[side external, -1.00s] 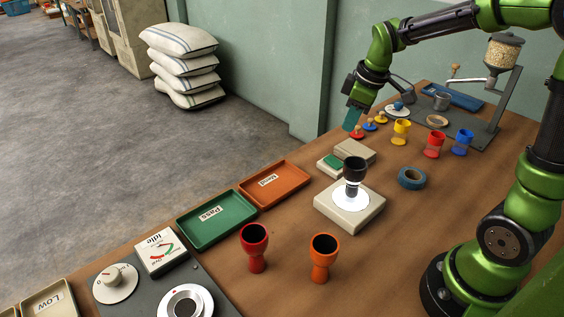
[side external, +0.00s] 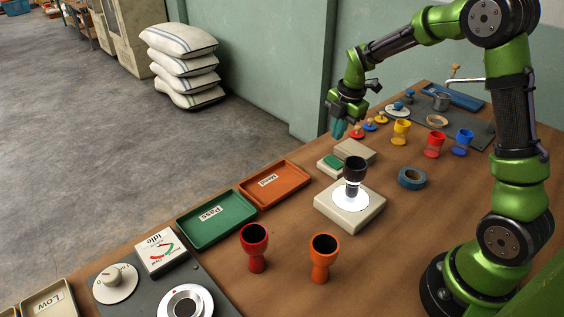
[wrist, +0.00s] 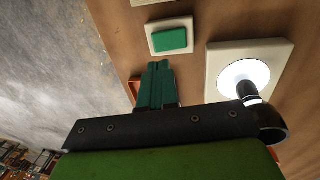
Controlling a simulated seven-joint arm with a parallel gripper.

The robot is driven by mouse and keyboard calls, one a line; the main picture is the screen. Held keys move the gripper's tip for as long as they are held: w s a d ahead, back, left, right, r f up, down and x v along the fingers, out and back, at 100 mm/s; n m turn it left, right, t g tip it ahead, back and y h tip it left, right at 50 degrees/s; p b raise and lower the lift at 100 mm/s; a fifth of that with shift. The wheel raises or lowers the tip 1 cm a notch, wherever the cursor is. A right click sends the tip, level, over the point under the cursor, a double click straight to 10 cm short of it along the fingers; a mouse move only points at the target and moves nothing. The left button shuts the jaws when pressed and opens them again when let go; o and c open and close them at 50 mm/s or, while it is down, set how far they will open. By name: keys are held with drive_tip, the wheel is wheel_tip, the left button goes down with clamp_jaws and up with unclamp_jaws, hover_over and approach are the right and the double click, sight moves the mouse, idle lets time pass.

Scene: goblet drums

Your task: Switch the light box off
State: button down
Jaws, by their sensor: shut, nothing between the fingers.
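The light box (side external: 371,216) is a cream square box whose round top glows white, with a black goblet drum (side external: 354,170) standing on it. It also shows in the wrist view (wrist: 215,66), glowing. A cream switch box with a green button (side external: 333,162) sits behind it; in the wrist view the green button (wrist: 170,40) is near the top. My gripper (side external: 339,130) is shut and empty, with teal fingers pointing down above and behind the button. In the wrist view my gripper's fingertips (wrist: 159,66) are just below the button, apart from it in the picture.
A plain cream block (side external: 356,151) stands beside the switch. An orange tray (side external: 301,191) and a green tray (side external: 183,232) lie to the left. Red (side external: 257,264) and orange (side external: 320,270) goblets stand in front. A tape roll (side external: 412,178) and several small coloured goblets stand to the right.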

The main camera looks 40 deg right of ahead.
sight(330, 158)
drive_tip(key=f, duration=0.2)
drive_tip(key=w+f, duration=0.1)
drive_tip(key=f, duration=0.4)
drive_tip(key=shift+w+f, duration=0.15)
drive_tip(key=shift+f, duration=0.1)
